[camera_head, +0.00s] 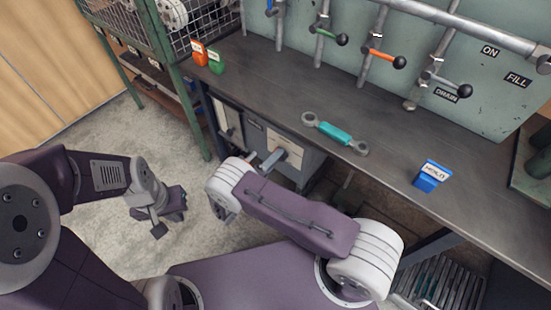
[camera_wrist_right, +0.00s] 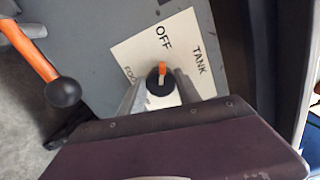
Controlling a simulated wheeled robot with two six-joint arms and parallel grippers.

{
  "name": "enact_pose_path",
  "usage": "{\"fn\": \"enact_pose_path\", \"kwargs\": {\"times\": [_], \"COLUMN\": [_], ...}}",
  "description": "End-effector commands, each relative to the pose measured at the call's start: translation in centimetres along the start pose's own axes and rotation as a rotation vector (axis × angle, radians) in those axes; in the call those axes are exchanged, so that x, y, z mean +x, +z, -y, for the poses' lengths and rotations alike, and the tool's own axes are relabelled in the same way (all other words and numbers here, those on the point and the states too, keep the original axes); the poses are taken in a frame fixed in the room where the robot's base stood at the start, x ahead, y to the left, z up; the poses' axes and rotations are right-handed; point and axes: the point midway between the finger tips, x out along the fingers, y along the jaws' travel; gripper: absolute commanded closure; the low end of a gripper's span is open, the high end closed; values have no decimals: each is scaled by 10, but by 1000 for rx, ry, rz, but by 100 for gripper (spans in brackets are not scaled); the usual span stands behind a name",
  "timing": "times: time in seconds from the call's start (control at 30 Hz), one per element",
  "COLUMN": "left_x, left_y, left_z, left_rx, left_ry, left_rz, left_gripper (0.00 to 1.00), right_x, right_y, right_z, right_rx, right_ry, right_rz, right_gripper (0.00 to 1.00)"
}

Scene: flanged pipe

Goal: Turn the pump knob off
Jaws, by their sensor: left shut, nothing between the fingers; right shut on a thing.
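The pump knob (camera_wrist_right: 160,78) is black with an orange pointer, in front of a white label plate (camera_wrist_right: 190,48) reading OFF and TANK. A third word at the lower left is partly hidden. The orange pointer aims up in the right wrist view, towards the word OFF. My right gripper (camera_wrist_right: 160,90) is shut on the knob, one finger on each side. In the head view my right gripper (camera_head: 268,163) reaches the grey box (camera_head: 304,161) under the bench; the knob is hidden there. My left gripper (camera_head: 158,230) is shut and empty, low over the floor at left.
An orange lever with a black ball (camera_wrist_right: 63,92) stands near the plate in the wrist view. The bench (camera_head: 270,85) above carries a teal-handled tool (camera_head: 335,132), a blue tag block (camera_head: 430,178) and orange and green tags. Valve pipes stand behind. A wire cage is at upper left.

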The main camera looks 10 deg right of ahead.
Motion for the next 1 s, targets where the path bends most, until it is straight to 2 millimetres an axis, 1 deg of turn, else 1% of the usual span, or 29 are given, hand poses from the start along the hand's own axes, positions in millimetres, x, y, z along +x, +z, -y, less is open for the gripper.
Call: {"fn": "enact_pose_path", "kwargs": {"times": [0.43,0.47,0.5,0.53,0.83,0.87,0.93,1.0], "left_x": [0,0,0,0,-1,-2,-7,-12], "left_y": [0,0,0,0,0,0,-1,-1], "left_z": [0,0,0,0,0,0,0,0], "left_rx": [0,0,0,0,0,0,0,0], "left_ry": [0,0,0,0,0,0,0,0], "left_rz": [0,0,0,0,0,0,0,0], "left_gripper": [100,100,100,100,100,100,100,100], "right_x": [0,0,0,0,-2,-4,-15,-31], "right_y": [-1,0,0,0,0,0,2,1], "right_z": [-1,-1,-1,-1,0,1,2,2], "right_rx": [-12,-12,-12,-11,-9,-9,-9,-10], "right_ry": [2,2,2,2,1,1,2,2], "right_rz": [0,0,0,0,1,2,5,6], "right_gripper": [100,52,41,38,38,38,38,38]}}
